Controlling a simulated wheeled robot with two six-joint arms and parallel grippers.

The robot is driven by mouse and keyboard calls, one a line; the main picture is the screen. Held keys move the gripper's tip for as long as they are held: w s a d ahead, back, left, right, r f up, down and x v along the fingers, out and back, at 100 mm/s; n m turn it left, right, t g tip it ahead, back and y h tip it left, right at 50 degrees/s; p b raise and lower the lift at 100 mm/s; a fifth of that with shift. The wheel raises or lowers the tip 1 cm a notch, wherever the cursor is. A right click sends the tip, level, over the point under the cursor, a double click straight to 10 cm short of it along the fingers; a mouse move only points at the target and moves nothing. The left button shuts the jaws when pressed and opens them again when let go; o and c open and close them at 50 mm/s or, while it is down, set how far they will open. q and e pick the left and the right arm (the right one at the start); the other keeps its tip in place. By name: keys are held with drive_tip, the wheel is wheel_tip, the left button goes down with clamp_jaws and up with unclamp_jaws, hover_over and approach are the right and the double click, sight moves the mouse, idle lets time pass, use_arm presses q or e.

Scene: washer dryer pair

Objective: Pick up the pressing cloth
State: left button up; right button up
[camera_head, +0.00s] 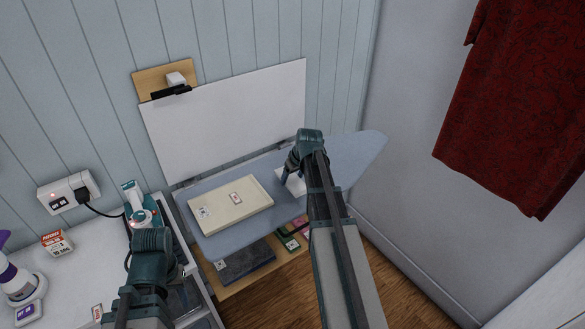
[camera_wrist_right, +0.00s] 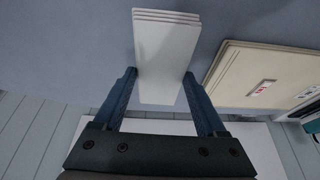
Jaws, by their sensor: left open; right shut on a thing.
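The pressing cloth, a white folded piece (camera_head: 297,184), lies at the blue ironing board (camera_head: 352,158). In the right wrist view the cloth (camera_wrist_right: 166,50) shows stacked layers and sits between my two fingers. My right gripper (camera_head: 287,180) is shut on it, close over the board; I cannot tell whether the cloth still touches the board. My left gripper (camera_head: 150,262) is open, low on the left by the white counter, away from the cloth; its fingertips are mostly hidden by its own arm.
A cream tray-like item (camera_head: 262,209) with labels lies on the board, left of the cloth. A teal and white iron (camera_head: 140,208) stands near my left arm. A shelf (camera_head: 235,285) below holds a dark folded item. A red shirt (camera_head: 515,110) hangs at the right.

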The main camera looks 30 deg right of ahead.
drive_tip(key=s+a, duration=0.1)
drive_tip(key=s, duration=0.2)
drive_tip(key=s+a, duration=0.2)
drive_tip(key=s, duration=0.1)
drive_tip(key=s+a+r, duration=0.1)
drive_tip(key=s+a, duration=0.1)
drive_tip(key=s, duration=0.1)
drive_tip(key=shift+s+a+p, duration=0.15)
drive_tip(key=shift+s+p, duration=0.1)
drive_tip(key=shift+p, duration=0.15)
use_arm(q)
drive_tip(key=shift+r, duration=0.5)
